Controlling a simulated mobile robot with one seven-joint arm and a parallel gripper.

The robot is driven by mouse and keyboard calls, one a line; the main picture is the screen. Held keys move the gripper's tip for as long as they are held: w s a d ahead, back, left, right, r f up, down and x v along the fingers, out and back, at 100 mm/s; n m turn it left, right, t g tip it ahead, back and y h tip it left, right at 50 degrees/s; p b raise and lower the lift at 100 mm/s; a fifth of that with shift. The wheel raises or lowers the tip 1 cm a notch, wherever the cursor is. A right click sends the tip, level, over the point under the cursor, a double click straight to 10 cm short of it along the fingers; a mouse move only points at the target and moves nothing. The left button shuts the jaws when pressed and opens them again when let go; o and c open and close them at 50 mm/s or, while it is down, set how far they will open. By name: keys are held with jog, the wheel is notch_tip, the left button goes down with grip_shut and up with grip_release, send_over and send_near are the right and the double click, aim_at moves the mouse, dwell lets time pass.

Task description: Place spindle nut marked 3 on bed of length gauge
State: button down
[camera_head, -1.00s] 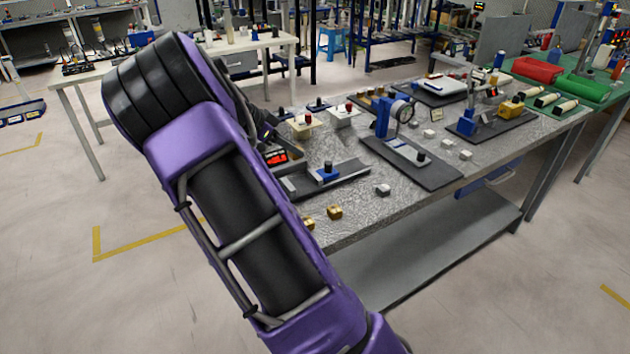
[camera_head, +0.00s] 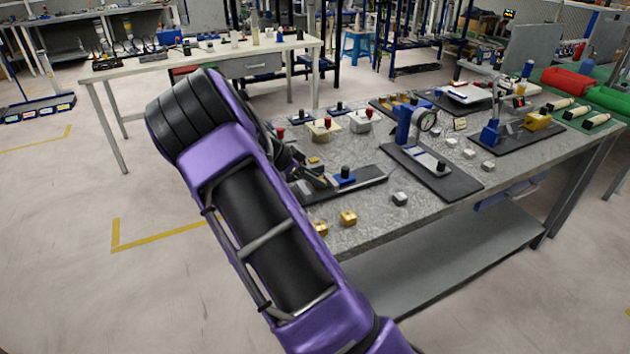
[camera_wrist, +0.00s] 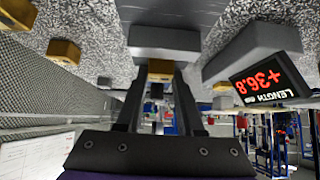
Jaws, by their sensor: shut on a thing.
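My gripper (camera_wrist: 160,92) is shut on a gold spindle nut (camera_wrist: 160,69) in the wrist view; no number is readable on it. The grey block of the length gauge (camera_wrist: 165,41) shows just beyond the nut; I cannot tell whether they touch. The gauge's red display (camera_wrist: 262,80) reads +36.8 beside the fingers. In the head view, the bed of the length gauge (camera_head: 368,180) lies on the bench with a blue, black-knobbed part (camera_head: 345,176) on it. My arm hides its left end. The gripper is mostly hidden there.
Two more gold nuts (camera_head: 348,218) and (camera_head: 320,228) sit near the bench's front edge. A grey nut (camera_head: 400,198) lies right of the bed. The patterned bench top (camera_head: 375,226) has bare room in front of the bed.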

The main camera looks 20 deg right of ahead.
jog(key=shift+f, duration=0.3)
jog(key=c, duration=0.5)
grip_release()
jog(key=v, duration=1.2)
jog(key=shift+r, duration=0.1)
